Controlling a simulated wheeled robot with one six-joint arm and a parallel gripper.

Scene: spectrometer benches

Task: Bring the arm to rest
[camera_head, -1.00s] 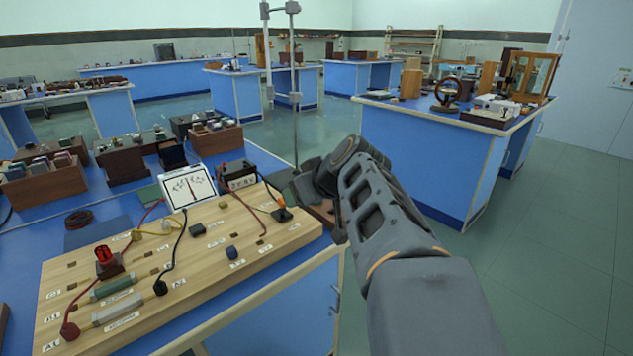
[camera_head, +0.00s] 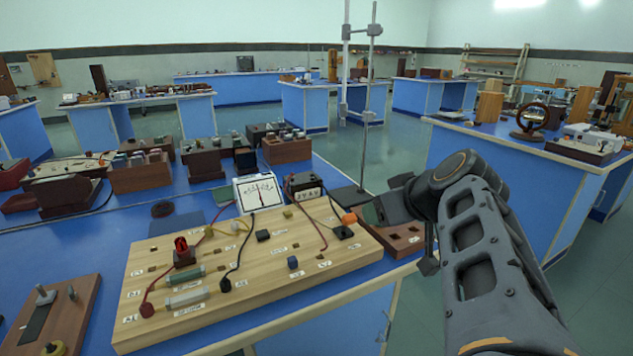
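My grey arm (camera_head: 482,240) reaches up from the lower right of the head view, beside the right edge of the nearest blue bench. Its far end bends left near a metal stand. My gripper's fingers cannot be made out; they seem hidden behind the wrist, so I cannot tell whether it is open or shut or holds anything. No held object shows.
A wooden circuit board (camera_head: 250,262) with wires lies on the near bench, left of my arm. A white-faced meter (camera_head: 259,193) and a metal stand (camera_head: 365,140) are behind it. Another blue bench (camera_head: 500,180) is at the right. Green floor (camera_head: 600,290) is open at lower right.

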